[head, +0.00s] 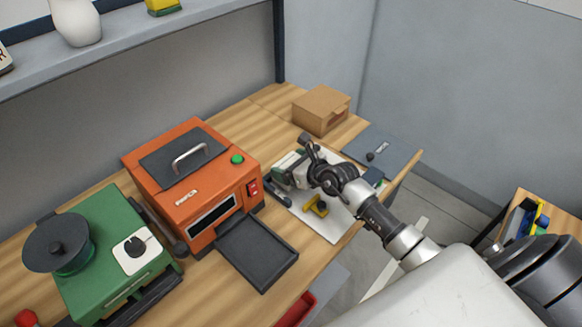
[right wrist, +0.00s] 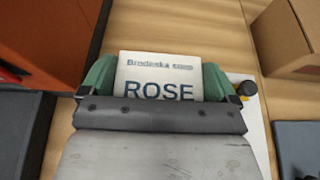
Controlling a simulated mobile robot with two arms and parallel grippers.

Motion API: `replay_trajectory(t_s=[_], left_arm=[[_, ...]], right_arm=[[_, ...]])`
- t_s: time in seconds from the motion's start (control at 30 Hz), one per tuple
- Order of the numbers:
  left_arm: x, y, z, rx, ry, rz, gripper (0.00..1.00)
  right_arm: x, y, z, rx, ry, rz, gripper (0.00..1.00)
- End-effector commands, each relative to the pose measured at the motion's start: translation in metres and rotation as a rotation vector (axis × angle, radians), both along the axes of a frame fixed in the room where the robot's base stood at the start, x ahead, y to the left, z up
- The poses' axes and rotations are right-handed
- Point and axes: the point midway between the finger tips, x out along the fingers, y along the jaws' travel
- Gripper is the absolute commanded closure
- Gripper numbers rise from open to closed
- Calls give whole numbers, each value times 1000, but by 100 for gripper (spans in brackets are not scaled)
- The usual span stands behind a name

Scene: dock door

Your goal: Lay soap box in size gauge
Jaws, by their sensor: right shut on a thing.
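The soap box (right wrist: 157,72) is a pale box with dark blue lettering that reads "ROSE". In the right wrist view it sits between the two green fingertips of my right gripper (head: 284,172), which is shut on it. In the head view the gripper is over the far left part of a white board (head: 329,226) on the bench, and the box is mostly hidden by it. A yellow piece (head: 316,207) is on the board. I cannot tell for sure which part is the size gauge. My left gripper is not in view.
An orange machine (head: 180,197) with a dark tray (head: 257,254) stands left of the board. A cardboard box (head: 321,110) stands behind it, and a grey-blue plate (head: 392,148) lies to the right. A green machine (head: 112,255) is at far left.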

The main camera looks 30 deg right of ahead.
Motion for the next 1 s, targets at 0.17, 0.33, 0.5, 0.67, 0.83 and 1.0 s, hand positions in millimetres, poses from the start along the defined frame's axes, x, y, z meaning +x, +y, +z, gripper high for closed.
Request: replay_trajectory(t_s=[0.17, 0.33, 0.5, 0.67, 0.83, 1.0], left_arm=[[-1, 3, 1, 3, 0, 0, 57], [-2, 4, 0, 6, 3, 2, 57], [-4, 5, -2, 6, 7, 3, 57], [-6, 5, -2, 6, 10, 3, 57], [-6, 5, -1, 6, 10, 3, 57], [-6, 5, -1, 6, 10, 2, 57]], right_arm=[[0, -1, -18, 0, -2, -1, 49], [0, -1, -19, 1, -3, 0, 49], [0, -1, -22, 1, -3, 0, 49], [0, -1, -23, 0, 0, 0, 0], [0, -1, -22, 0, 0, 0, 0], [-10, -4, -18, 1, 1, 1, 0]])
